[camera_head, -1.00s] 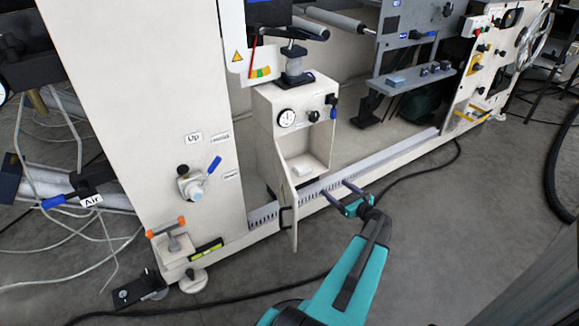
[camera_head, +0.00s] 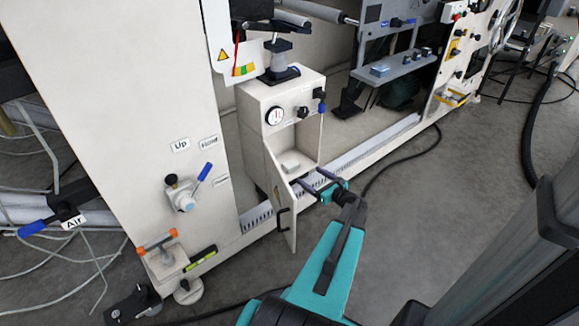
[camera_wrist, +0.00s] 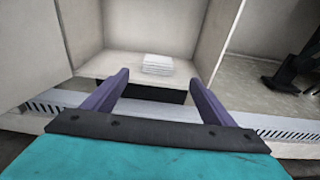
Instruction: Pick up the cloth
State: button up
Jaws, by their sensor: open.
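The cloth (camera_wrist: 157,64) is a small white folded stack. It lies on the floor of an open compartment (camera_wrist: 92,65) in the wrist view. In the head view the cloth (camera_head: 291,166) shows as a pale block inside the cabinet. My gripper (camera_wrist: 155,78) is open, with its two purple fingers pointing towards the compartment, one on each side of the cloth's line. The fingers are empty and short of the cloth. In the head view my gripper (camera_head: 308,184) is at the compartment's lower front, beside the open door (camera_head: 283,208).
The compartment's side walls stand close on both sides. A slotted rail (camera_head: 355,152) runs along the machine's base. A gauge (camera_head: 275,117) and knobs are above the opening. A black cable (camera_head: 400,153) lies on the grey floor, which is otherwise mostly clear at the right.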

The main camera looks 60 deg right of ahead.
jog(key=b, duration=0.2)
send_near(291, 163)
jog(key=w, duration=0.1)
jog(key=w+d+f, duration=0.1)
jog(key=w, duration=0.1)
jog(key=shift+w+d+f, duration=0.15)
jog(key=shift+d+f, duration=0.15)
jog(key=shift+d, duration=0.05)
jog(key=shift+w+d, duration=0.15)
jog(key=shift+w, duration=0.4)
jog(key=shift+b+x, duration=0.85)
jog(key=shift+x, duration=0.05)
jog(key=shift+b+x, duration=0.7)
jog(key=shift+x, duration=1)
jog(key=shift+a+r, duration=0.1)
jog(key=shift+a, duration=0.15)
jog(key=shift+w, duration=0.1)
jog(key=c, duration=1.1)
